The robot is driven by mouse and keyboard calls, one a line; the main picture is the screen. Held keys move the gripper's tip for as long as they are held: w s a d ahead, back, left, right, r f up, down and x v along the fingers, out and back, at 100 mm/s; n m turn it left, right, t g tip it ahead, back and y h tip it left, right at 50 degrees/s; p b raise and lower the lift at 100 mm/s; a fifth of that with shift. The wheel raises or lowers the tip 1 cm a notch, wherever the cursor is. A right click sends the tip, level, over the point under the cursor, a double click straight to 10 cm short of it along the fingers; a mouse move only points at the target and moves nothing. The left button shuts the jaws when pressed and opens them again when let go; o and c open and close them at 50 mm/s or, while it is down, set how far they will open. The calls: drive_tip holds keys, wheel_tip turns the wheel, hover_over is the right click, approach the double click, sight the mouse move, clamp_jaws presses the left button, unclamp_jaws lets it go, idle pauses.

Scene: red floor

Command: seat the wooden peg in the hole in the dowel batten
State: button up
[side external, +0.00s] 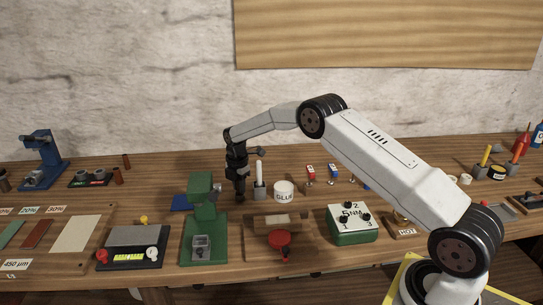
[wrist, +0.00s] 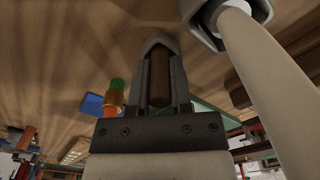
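My gripper (side external: 239,190) points straight down above the bench, behind the green machine and just left of a grey block holding a white stick. In the wrist view its fingers (wrist: 157,72) close around a brown wooden peg (wrist: 159,80), which lies along the gap between them. The peg's lower end is hidden by the fingertips. A light wooden bar (side external: 276,221), which looks like the dowel batten, lies in a wooden fixture with a red knob (side external: 279,240) at the front middle. I cannot make out its hole. The peg is well apart from this bar.
The green machine (side external: 204,235) stands close in front of my gripper. The grey block with the white stick (side external: 260,188) and the glue pot (side external: 284,190) are to its right. A green torque box (side external: 352,224) stands right of the fixture. A blue mat (side external: 181,203) lies left.

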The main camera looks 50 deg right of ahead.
clamp_jaws()
drive_tip(key=shift+r, duration=0.15)
drive_tip(key=shift+r, duration=1.55)
drive_tip(key=s+a+r, duration=0.2)
drive_tip(key=s+r, duration=0.7)
drive_tip(key=s, duration=0.4)
drive_tip(key=shift+s+a+r, duration=0.2)
drive_tip(key=shift+s+r, duration=0.05)
drive_tip(key=shift+s, duration=0.15)
